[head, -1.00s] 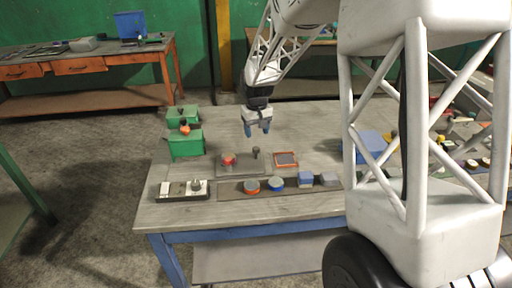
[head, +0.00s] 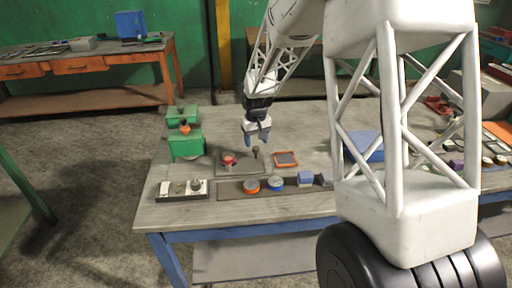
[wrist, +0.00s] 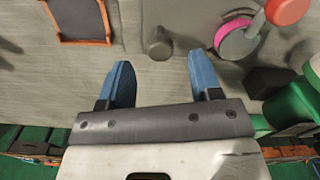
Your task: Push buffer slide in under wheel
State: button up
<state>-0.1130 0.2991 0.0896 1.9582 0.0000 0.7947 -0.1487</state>
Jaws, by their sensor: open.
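A grey plate (head: 240,168) on the bench carries a small dark upright knob (head: 256,152) and a pink-edged wheel with a red knob (head: 228,159). The dark knob seems to be the slide's handle, but I cannot be sure. In the wrist view the dark knob (wrist: 158,43) stands ahead of the fingers, with the pink-edged wheel (wrist: 236,38) to its right and apart from it. My gripper (head: 257,141) is above the far edge of the plate, near the dark knob. Its blue fingers (wrist: 163,78) are spread and empty. The slide's track cannot be made out.
Green boxes (head: 186,144) stand left of the plate. An orange-framed tray (head: 286,159) lies to the right. In front are a white panel with small knobs (head: 182,188) and a dark strip (head: 231,190) with round and square buttons. My column hides part of the bench's right side.

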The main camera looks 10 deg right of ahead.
aim_at(256, 148)
jog(key=shift+f, duration=1.75)
grip_shut()
